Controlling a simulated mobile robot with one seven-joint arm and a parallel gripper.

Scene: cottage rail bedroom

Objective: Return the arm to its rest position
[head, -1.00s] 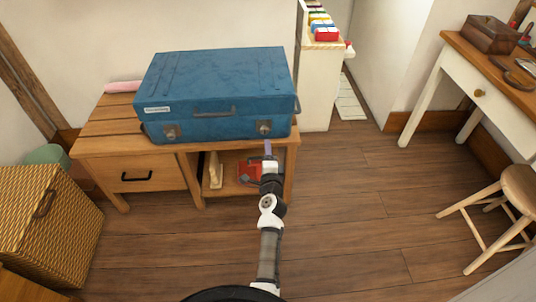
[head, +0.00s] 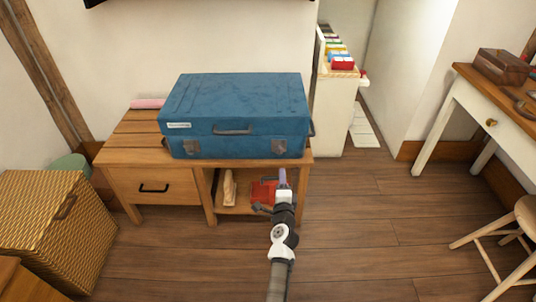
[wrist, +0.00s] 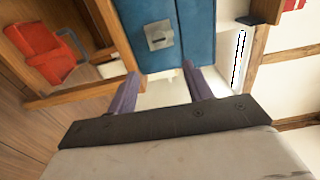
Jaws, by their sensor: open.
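My gripper (head: 283,178) is in front of the right end of the low wooden bench, below the blue suitcase's front edge. In the wrist view its two purple fingers (wrist: 160,88) stand apart with nothing held between them. The blue suitcase (head: 240,105) lies shut on the bench top (head: 135,145) and shows close ahead in the wrist view (wrist: 150,15) with a metal latch. My arm reaches forward from the bottom of the head view.
A red object (head: 263,192) and a pale object (head: 229,187) sit in the bench's open shelf. A woven hamper (head: 50,230) stands at left. A stool (head: 515,225) and white desk (head: 505,120) are at right. The floor (head: 370,240) between is clear.

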